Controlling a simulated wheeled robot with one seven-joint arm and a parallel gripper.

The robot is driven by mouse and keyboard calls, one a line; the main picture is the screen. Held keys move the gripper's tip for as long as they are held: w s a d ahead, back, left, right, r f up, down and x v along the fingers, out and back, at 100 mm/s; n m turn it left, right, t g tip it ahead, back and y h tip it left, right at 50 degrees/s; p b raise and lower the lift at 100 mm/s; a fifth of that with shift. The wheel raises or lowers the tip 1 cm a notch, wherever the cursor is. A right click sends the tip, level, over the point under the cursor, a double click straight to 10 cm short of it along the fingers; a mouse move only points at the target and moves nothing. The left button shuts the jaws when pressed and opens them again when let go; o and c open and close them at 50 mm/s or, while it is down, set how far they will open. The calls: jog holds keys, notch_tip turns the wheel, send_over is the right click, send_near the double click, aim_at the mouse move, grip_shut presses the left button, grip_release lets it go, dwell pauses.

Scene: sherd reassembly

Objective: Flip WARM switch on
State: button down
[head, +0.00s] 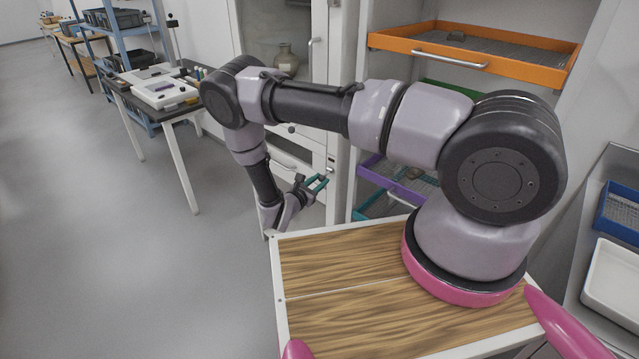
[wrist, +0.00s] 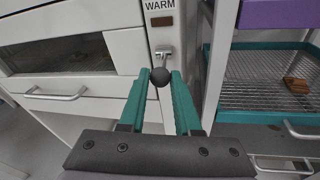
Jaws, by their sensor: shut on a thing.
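The WARM switch (wrist: 163,52) is on the white cabinet's right-hand post in the wrist view, a short metal lever ending in a dark round knob (wrist: 160,76). The label WARM (wrist: 160,5) is above it, with a small dark brown window (wrist: 162,21) between them that looks unlit. My gripper (wrist: 160,82) has its two teal fingers on either side of the knob, shut on it. In the head view my gripper (head: 318,183) reaches low in front of the white cabinet; the switch cannot be made out clearly there.
The white cabinet (wrist: 60,20) has a glass window and a drawer handle (wrist: 57,95) to the left. To the right, a teal mesh drawer (wrist: 262,117) holds a brown sherd (wrist: 295,82). In the head view an orange drawer (head: 470,55) juts out above. The floor at left is clear.

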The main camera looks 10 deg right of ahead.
aim_at(320, 179)
jog(key=shift+w+d+r+m+g+y, duration=0.15)
jog(key=shift+r+m+g+y, duration=0.15)
jog(key=shift+r+g+y, duration=0.95)
jog(key=shift+d+r+m+g+y, duration=0.1)
jog(key=shift+r+m+g+y, duration=0.2)
jog(key=shift+r+g+y, duration=0.95)
jog(key=shift+f+y, duration=0.35)
jog(key=shift+y, duration=0.35)
jog(key=c, duration=0.6)
grip_release()
jog(key=v, duration=1)
jog(key=shift+a+r, duration=0.2)
jog(key=shift+r, duration=0.2)
jog(key=shift+r, duration=0.1)
